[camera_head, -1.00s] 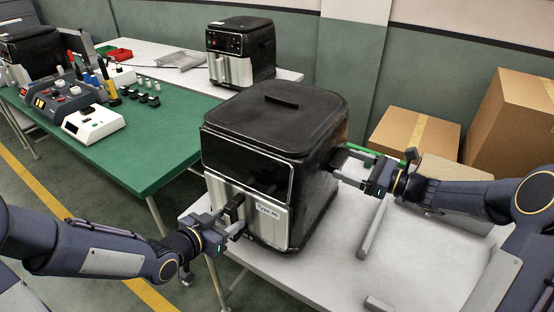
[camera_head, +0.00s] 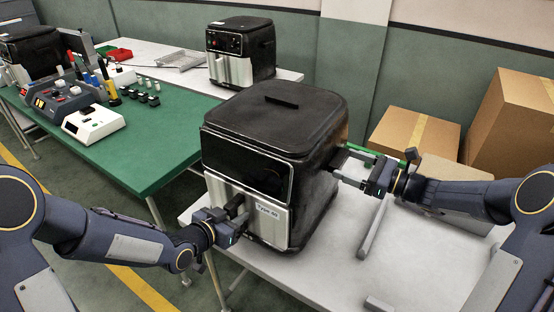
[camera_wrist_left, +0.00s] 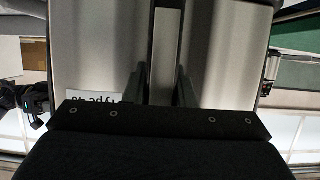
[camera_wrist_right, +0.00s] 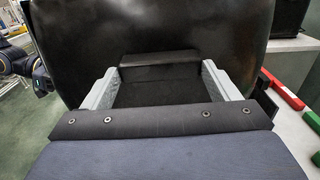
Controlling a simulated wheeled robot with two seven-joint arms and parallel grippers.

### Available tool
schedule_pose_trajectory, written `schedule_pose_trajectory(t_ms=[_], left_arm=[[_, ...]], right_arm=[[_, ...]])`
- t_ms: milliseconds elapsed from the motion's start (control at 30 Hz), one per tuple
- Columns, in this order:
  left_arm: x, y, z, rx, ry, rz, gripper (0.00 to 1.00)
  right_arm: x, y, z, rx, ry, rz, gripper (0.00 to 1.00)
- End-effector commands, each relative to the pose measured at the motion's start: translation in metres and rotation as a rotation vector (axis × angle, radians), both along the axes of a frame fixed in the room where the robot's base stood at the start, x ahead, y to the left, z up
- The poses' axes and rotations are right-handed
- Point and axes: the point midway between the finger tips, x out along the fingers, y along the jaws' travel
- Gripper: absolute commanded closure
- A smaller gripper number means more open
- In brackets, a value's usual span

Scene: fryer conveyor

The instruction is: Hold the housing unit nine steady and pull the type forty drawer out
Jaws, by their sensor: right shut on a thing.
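The housing unit nine (camera_head: 322,190) is a black fryer body standing on the white table. The type forty drawer (camera_head: 270,226) is the silver front part below its dark panel, with a "Type 40" label, and sits in the body. My left gripper (camera_head: 236,207) is at the drawer's upright handle (camera_wrist_left: 166,50). In the left wrist view its fingers (camera_wrist_left: 161,87) stand open on either side of the handle, with a small gap. My right gripper (camera_head: 352,167) is shut on the housing's right side, its grey fingers (camera_wrist_right: 160,82) set wide on a dark part there.
The white table (camera_head: 330,285) has bare room in front and to the right, with grey bars (camera_head: 374,228) on it. A green table (camera_head: 160,150) with devices is at left. Another fryer (camera_head: 241,52) stands behind. Cardboard boxes (camera_head: 415,132) are at back right.

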Motion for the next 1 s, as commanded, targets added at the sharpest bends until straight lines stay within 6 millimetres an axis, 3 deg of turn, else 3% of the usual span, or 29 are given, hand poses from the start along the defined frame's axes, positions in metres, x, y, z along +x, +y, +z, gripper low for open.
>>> schedule_pose_trajectory(t_ms=[100,467,1000], left_arm=[[0.0,0.0,0.0,0.0,0.0,0.0,1.0],[-0.001,0.001,0.003,-0.002,-0.007,0.0,1.0],[-0.021,0.016,0.002,-0.002,-0.005,0.001,1.0]], right_arm=[[0.0,0.0,0.0,0.0,0.0,-0.001,0.55],[0.0,0.0,0.0,0.0,0.0,-0.001,0.55],[0.0,0.0,0.0,-0.001,0.001,0.001,0.55]])
